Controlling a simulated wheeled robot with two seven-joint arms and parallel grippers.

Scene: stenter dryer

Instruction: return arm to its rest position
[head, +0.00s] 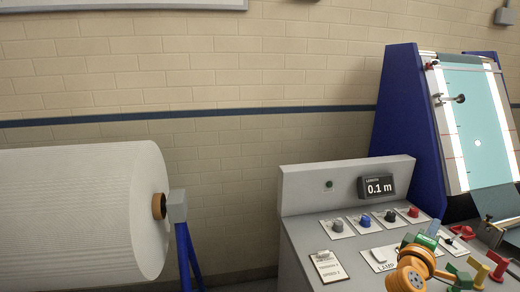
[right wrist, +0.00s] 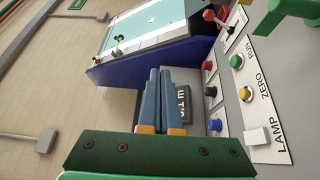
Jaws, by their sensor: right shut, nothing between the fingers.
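My right arm (head: 412,272), with orange joints, comes in at the lower right of the head view and reaches over the grey control panel (head: 315,225). Its green right gripper (head: 424,241) is over the panel's right part; its fingertips are hard to make out there. In the right wrist view, the two blue fingers (right wrist: 166,75) with orange bases lie side by side, shut and empty. They point towards the display (right wrist: 184,104) and hide part of it. My left gripper is not in view.
The panel has several coloured knobs, a clipboard (head: 328,266) and a display (head: 376,188) reading 0.1 m. A red lever (head: 461,232) stands at right. A blue-framed machine (head: 400,130) stands behind. A large white roll (head: 80,210) is at left. Bare wall lies between.

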